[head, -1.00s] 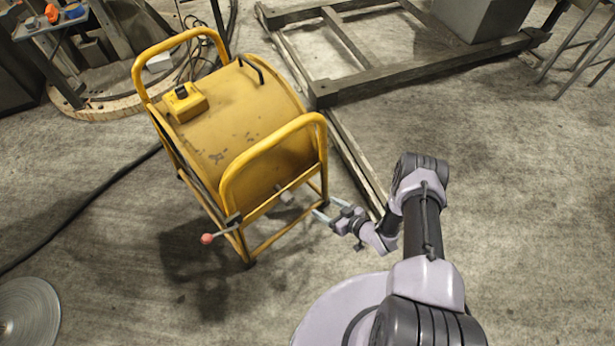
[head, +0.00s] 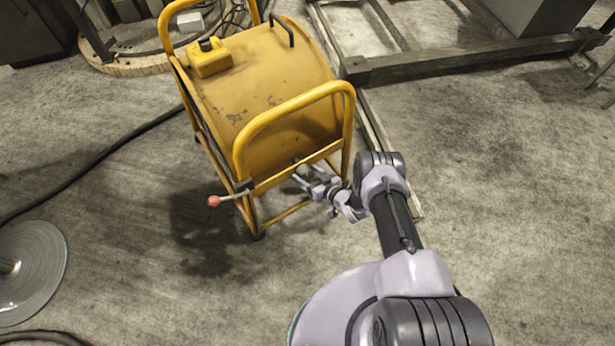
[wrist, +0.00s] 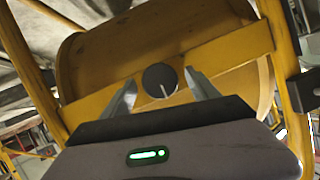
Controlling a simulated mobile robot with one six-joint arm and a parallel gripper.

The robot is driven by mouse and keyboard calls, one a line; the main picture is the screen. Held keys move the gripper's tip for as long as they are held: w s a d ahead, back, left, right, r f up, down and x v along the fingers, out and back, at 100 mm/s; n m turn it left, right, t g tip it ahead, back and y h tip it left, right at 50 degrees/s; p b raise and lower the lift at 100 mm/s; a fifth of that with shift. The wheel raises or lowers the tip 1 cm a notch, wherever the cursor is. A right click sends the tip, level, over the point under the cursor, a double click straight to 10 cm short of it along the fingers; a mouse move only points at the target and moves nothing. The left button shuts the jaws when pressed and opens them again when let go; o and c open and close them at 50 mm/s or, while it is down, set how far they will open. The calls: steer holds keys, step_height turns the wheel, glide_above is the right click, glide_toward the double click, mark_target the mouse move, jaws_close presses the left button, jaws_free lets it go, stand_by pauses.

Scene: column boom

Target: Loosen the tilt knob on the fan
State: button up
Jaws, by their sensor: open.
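The fan is a yellow drum (head: 270,85) in a yellow tube frame in the head view; its side also shows in the wrist view (wrist: 215,55). The tilt knob (wrist: 160,79) is a round dark knob with a pale line, on the yellow cross bar. My gripper (head: 303,175) is at the frame's near right side in the head view. In the wrist view my gripper (wrist: 160,92) is open, one finger on each side of the knob, with gaps between fingers and knob. In the head view the knob is mostly hidden by the gripper.
A lever with a red ball end (head: 214,201) sticks out from the frame, left of my gripper. A yellow box (head: 208,57) sits on the drum. A dark cable (head: 95,165) and a metal disc (head: 30,262) lie at left.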

steer(key=shift+c, duration=0.4)
steer(key=c, duration=1.3)
steer(key=n+t+h+p, duration=0.1)
steer(key=n+p, duration=0.1)
steer(key=shift+s+a+r+n+h, duration=0.1)
steer(key=shift+n+h, duration=0.3)
steer(key=n, duration=0.1)
steer(key=n+t+h, duration=0.1)
steer(key=n, duration=0.1)
steer(key=shift+s+a+t+h+p, duration=0.1)
steer(key=shift+t+h+p, duration=0.2)
steer(key=shift+p, duration=0.1)
steer(key=n, duration=0.1)
steer(key=n+t+h+b, duration=0.1)
steer(key=n, duration=0.1)
steer(key=shift+a+f, duration=0.1)
steer(key=shift+f, duration=0.2)
steer(key=shift+n+t+h+b, duration=0.5)
steer(key=shift+n+t+b, duration=0.2)
steer(key=shift+n+t, duration=0.25)
steer(key=shift+r+n, duration=0.1)
steer(key=shift+n, duration=0.15)
